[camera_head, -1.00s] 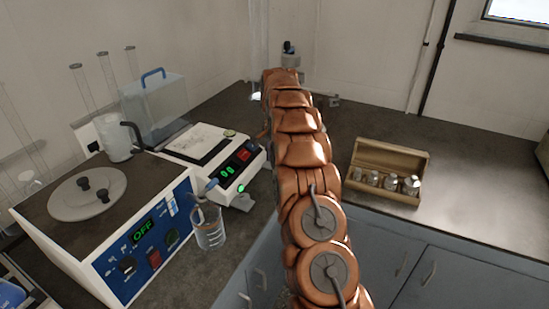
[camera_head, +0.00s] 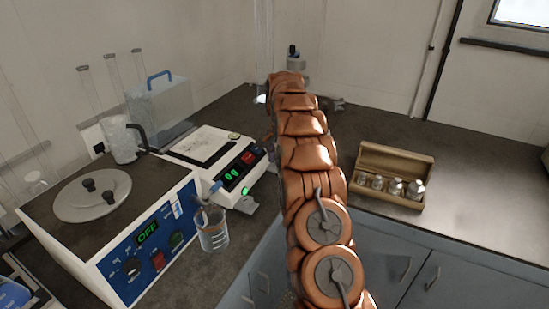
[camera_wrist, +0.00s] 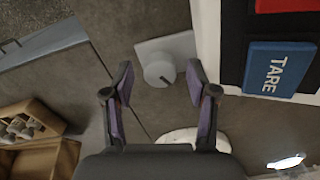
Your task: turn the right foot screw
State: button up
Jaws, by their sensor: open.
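The foot screw shows in the wrist view as a round grey knob (camera_wrist: 158,69) with a dark mark, on a pale flat tab. The tab stands out beside the white balance (camera_wrist: 207,40). My gripper (camera_wrist: 160,82) is open and empty in the wrist view, one finger on each side of the knob in the picture. Whether the fingers are level with it or above it I cannot tell. In the head view the balance (camera_head: 222,150) stands left of my arm, with a grey foot (camera_head: 249,205) at its near right corner. My arm hides the gripper there.
A blue TARE button (camera_wrist: 278,68) is right of the gripper in the wrist view. An open wooden weight box (camera_head: 392,160) stands on the right worktop. A glass beaker (camera_head: 213,232) and a blue-fronted hotplate-like unit (camera_head: 115,225) stand left.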

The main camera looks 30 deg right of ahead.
jog(key=n+p, duration=0.3)
jog(key=n, duration=0.3)
jog(key=shift+r+p, duration=0.2)
jog(key=shift+p, duration=0.1)
jog(key=n+p, duration=0.5)
jog(key=shift+r+b, duration=0.1)
jog(key=shift+b, duration=0.3)
notch_tip(320, 180, up, 5)
jog(key=shift+f+b, duration=0.1)
jog(key=shift+b, duration=0.6)
jog(key=shift+a+r+b, duration=0.1)
jog(key=shift+r+b, duration=0.2)
jog(key=shift+r, duration=1.05)
jog(key=s+a+r, duration=0.5)
jog(key=s+a, duration=0.2)
jog(key=s, duration=0.2)
jog(key=s+a+r+g+b, duration=0.1)
jog(key=s+a+r, duration=0.4)
jog(key=s+a, duration=0.2)
jog(key=shift+s+a+r+h, duration=0.2)
jog(key=shift+s+a+h, duration=0.2)
jog(key=shift+s, duration=1)
